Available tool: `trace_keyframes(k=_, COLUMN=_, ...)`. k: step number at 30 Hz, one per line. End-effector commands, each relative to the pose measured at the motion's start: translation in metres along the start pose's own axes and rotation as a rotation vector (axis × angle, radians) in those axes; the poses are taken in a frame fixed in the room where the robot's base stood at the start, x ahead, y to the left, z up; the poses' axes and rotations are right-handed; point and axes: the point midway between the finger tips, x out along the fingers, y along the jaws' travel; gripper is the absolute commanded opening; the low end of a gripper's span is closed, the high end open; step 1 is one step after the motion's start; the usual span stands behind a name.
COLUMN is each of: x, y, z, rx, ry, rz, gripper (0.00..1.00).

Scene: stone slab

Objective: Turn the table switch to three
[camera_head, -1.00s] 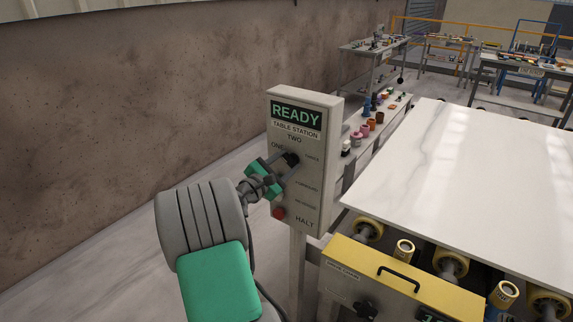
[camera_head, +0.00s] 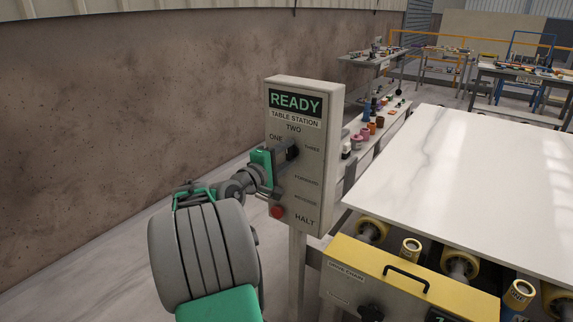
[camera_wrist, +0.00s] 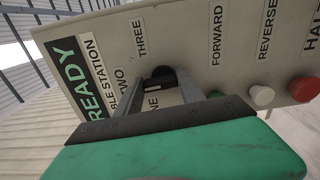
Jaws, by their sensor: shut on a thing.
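The table station panel (camera_head: 315,165) is a pale upright box on a post. It has a READY display and the labels ONE, TWO and THREE around a dark switch knob (camera_head: 293,152). My gripper (camera_head: 284,160) reaches it from the left and is shut on the knob. In the wrist view, the two grey fingers of my gripper (camera_wrist: 168,84) are on either side of the dark knob (camera_wrist: 158,75). The fingers partly cover the ONE label. I cannot tell for certain which label the knob points to.
A red HALT button (camera_head: 277,212) sits low on the panel, just below my gripper. In the wrist view, a pale button (camera_wrist: 262,95) is near the REVERSE label. A large white slab (camera_head: 480,170) lies on rollers at the right, behind a yellow-topped control box (camera_head: 400,275).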

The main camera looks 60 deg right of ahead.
Motion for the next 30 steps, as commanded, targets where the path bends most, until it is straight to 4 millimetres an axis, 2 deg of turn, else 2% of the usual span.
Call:
trace_keyframes(k=1, x=0.0000, y=-0.0076, z=0.0001, rx=0.044, ry=-0.001, rz=-0.001, gripper=0.05)
trace_keyframes(k=30, x=-0.0001, y=-0.0113, z=0.0020, rx=0.932, ry=0.000, rz=-0.001, gripper=0.05)
